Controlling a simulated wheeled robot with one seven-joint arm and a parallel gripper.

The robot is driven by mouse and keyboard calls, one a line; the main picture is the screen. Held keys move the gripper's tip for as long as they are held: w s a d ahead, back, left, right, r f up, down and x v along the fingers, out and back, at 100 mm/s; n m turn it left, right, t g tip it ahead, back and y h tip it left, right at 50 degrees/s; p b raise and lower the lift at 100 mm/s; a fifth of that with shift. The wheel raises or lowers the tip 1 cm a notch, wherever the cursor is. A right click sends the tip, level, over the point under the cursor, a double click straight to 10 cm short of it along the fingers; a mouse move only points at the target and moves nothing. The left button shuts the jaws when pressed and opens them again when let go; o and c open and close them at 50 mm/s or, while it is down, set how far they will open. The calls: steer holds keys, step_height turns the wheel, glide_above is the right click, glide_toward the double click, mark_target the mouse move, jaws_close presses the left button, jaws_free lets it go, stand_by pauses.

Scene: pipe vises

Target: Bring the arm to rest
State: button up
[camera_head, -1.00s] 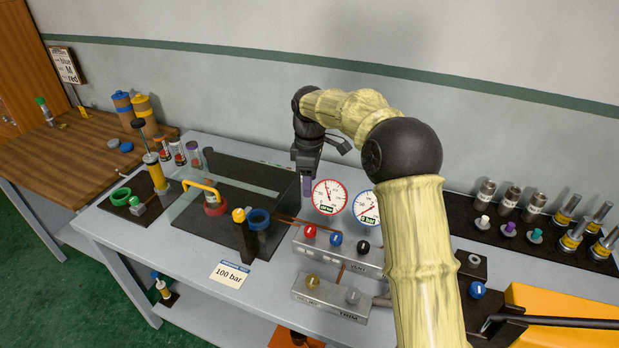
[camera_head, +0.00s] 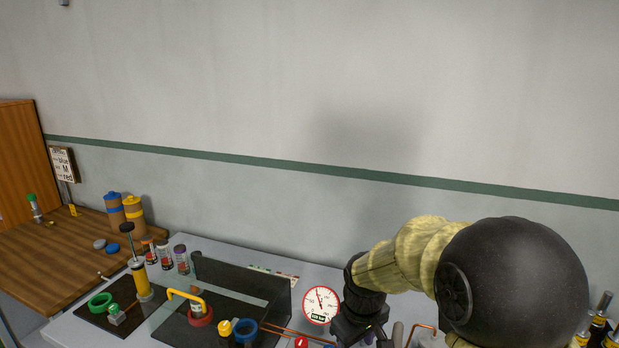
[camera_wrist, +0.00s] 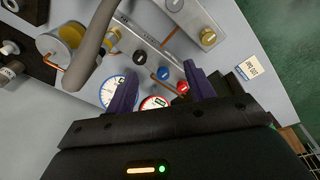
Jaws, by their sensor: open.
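My gripper (camera_head: 366,330) hangs low in the head view, just right of the red-rimmed gauge (camera_head: 320,304), partly cut by the bottom edge. In the wrist view my gripper (camera_wrist: 160,86) shows two purple fingers spread apart with nothing between them. Beyond the fingers lie the blue-rimmed gauge (camera_wrist: 113,92), part of the red-rimmed gauge, and a grey valve block with a blue knob (camera_wrist: 164,73) and a red knob (camera_wrist: 183,87). The fingers appear clear of these, though the exact distance is hard to tell.
A grey pipe (camera_wrist: 92,45) crosses the wrist view close to the camera. A dark tray (camera_head: 235,285) with a yellow handle (camera_head: 186,297) stands left of my gripper. A wooden bench (camera_head: 45,255) is at far left.

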steer(key=s+d+f+m, duration=0.1)
steer(key=s+d+m, duration=0.1)
steer(key=s, duration=0.4)
steer(key=s+d+f+m+t, duration=0.1)
steer(key=s+d+m, duration=0.2)
steer(key=s, duration=0.4)
steer(key=shift+d+f+m, duration=0.3)
steer(key=shift+f+m, duration=0.05)
steer(key=shift+m, duration=0.45)
steer(key=c, duration=0.4)
steer(key=shift+w+a, duration=0.1)
steer(key=shift+w, duration=0.05)
